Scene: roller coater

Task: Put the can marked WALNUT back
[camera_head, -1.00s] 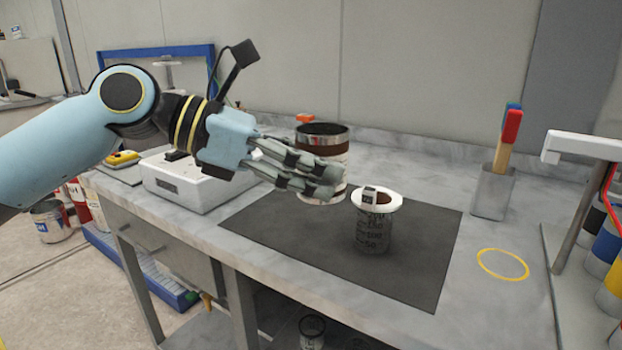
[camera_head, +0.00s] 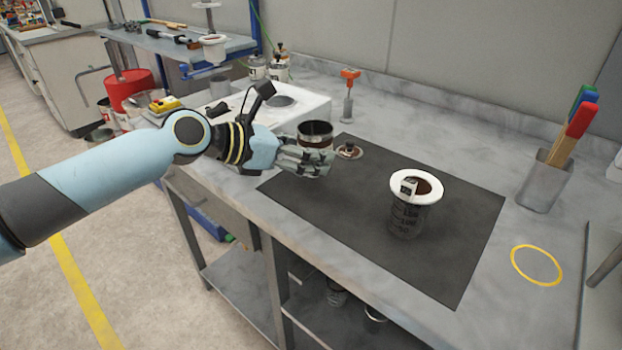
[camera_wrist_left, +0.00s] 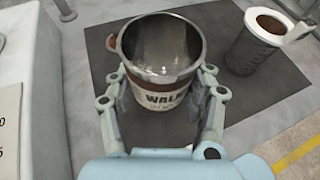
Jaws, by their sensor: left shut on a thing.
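The can marked WALNUT (camera_wrist_left: 160,92) is an open metal can with a brown band and a white label reading "WAL". In the head view the can (camera_head: 316,133) shows its rim and brown band above my fingers. My left gripper (camera_head: 308,160) is shut around the can's sides, and the wrist view shows one finger on each side of it. The can is upright and appears to be over the dark mat (camera_head: 340,205); I cannot tell whether it touches the mat. My right gripper is not in view.
A dark cup with a white collar (camera_head: 430,187) stands on the mat. A white scale-like box (camera_head: 290,98) is at the back left.

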